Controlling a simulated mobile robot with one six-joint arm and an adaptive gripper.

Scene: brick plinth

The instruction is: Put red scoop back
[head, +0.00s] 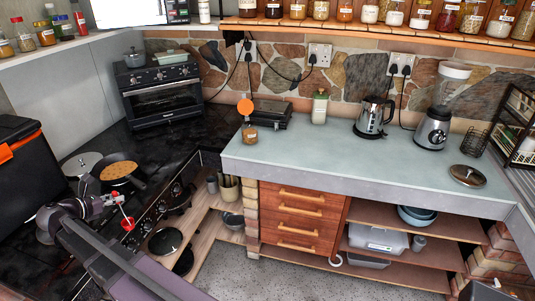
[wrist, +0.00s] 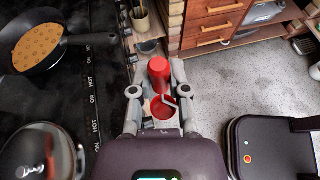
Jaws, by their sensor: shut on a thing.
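The red scoop (head: 127,223) hangs below my gripper (head: 112,199) in the head view, over the front edge of the stove. In the wrist view my gripper (wrist: 160,72) is shut on the red scoop (wrist: 158,74), with a finger on each side of it. A red round part of the scoop (wrist: 163,107) shows nearer the camera, with a grey bent piece beside it. The gripper is raised above the floor beside the stove. I cannot tell which place the scoop belongs to.
A pan of brown food (head: 118,171) and a lidded pot (head: 82,164) stand on the black stove. A small jar (head: 250,134) stands near the pale counter's (head: 330,155) left end, before a black grill (head: 267,113). A kettle (head: 373,117) and blender (head: 436,120) stand further right. The counter's middle is clear.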

